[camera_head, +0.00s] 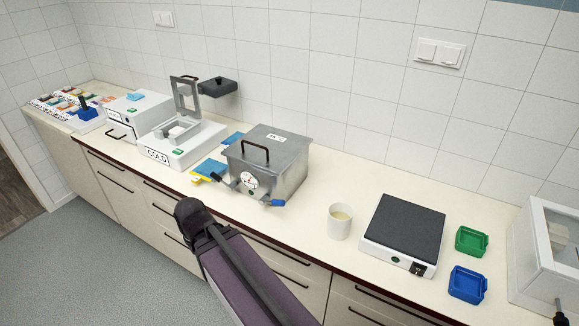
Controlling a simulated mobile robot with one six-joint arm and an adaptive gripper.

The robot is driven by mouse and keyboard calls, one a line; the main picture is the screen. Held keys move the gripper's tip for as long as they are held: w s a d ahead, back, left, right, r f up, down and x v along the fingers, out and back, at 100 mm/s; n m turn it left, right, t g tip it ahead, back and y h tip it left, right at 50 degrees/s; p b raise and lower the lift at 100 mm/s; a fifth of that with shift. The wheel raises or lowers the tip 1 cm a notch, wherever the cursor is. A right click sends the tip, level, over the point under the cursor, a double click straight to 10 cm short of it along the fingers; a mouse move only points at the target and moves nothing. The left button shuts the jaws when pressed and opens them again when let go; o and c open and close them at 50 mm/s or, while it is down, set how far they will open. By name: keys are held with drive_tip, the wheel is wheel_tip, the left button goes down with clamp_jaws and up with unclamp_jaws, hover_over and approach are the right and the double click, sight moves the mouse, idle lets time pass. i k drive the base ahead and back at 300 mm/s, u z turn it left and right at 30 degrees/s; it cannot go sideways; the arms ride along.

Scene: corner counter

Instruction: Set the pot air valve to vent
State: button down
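The pot is most likely the grey metal box (290,180) standing on the counter near the middle. A dark arched handle (254,148) is on it. A round white dial (249,180) is on its front. A blue-tipped lever (276,203) sticks out low at the front right, and a dark-tipped part sticks out at the front left. I cannot tell which of these is the air valve or how it is set. My purple arm link rises in front of the counter below the pot. My gripper cannot be made out in this view.
Left of the pot are blue and yellow pieces (210,169) and a white unit marked COLD (182,145). Right of it are a cream cup (340,222), a dark-topped plate (403,228), green (471,241) and blue (467,285) trays and a clear-fronted case (550,250). A tiled wall stands behind.

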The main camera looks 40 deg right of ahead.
sight(265, 198)
drive_tip(key=z, duration=0.5)
drive_tip(key=k, duration=1.35)
drive_tip(key=z, duration=0.2)
drive_tip(key=i, duration=1)
drive_tip(key=z, duration=0.1)
